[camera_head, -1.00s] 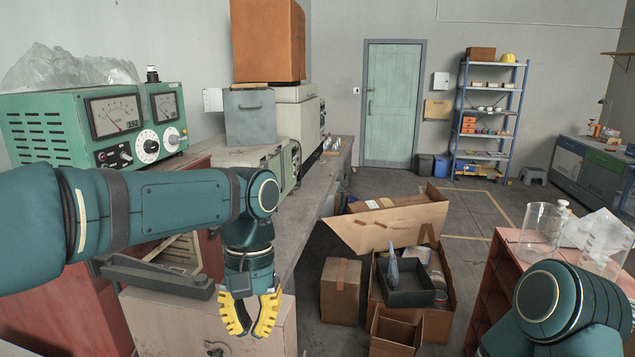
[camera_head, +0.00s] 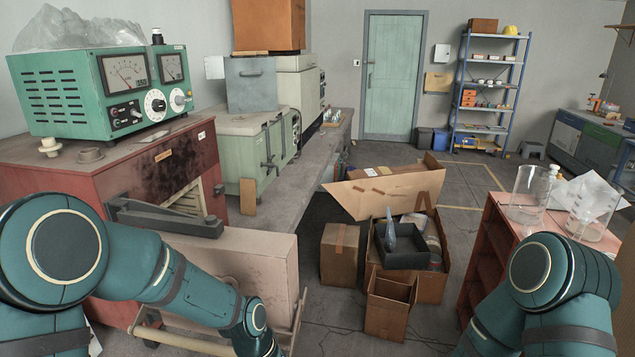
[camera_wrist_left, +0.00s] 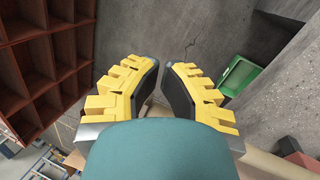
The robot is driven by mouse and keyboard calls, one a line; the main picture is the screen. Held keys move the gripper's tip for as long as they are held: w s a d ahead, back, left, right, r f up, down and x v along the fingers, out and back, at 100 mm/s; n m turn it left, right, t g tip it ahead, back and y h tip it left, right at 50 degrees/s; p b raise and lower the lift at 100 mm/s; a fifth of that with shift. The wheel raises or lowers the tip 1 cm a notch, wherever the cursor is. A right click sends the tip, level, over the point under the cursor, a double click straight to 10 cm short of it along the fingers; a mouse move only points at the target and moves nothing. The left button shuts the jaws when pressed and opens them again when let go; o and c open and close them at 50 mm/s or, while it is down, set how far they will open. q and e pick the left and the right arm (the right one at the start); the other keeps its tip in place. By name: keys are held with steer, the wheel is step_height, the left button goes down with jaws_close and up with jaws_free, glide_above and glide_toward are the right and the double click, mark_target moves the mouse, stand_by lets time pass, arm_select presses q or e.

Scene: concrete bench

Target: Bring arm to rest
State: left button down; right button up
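My left arm (camera_head: 185,290) comes in from the left in the head view and hangs low in front of the cabinet; its gripper is below the picture there. In the left wrist view my left gripper (camera_wrist_left: 166,75) has its two yellow fingers apart with nothing between them. Bare grey concrete shows beyond the fingertips. My right arm (camera_head: 545,290) is at the lower right of the head view, beside the red shelf unit. Its gripper is out of view.
A red cabinet (camera_head: 90,180) with a green meter box (camera_head: 95,92) stands at left. Cardboard boxes (camera_head: 340,252) lie on the floor in the middle. A red shelf unit (camera_head: 482,268) with glass beakers stands at right.

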arm_select(q)
steer(key=s+a+f+n+t+b, duration=0.1)
steer(key=s+f, duration=0.3)
steer(key=f, duration=0.4)
steer(key=s+a+f+n+t+b, duration=0.1)
steer(key=s+f, duration=0.3)
steer(key=f, duration=0.4)
steer(key=shift+s+a+t+h, duration=0.25)
steer(key=shift+s+t+h, duration=0.05)
steer(key=shift+t+h, duration=0.1)
stand_by(0.8)
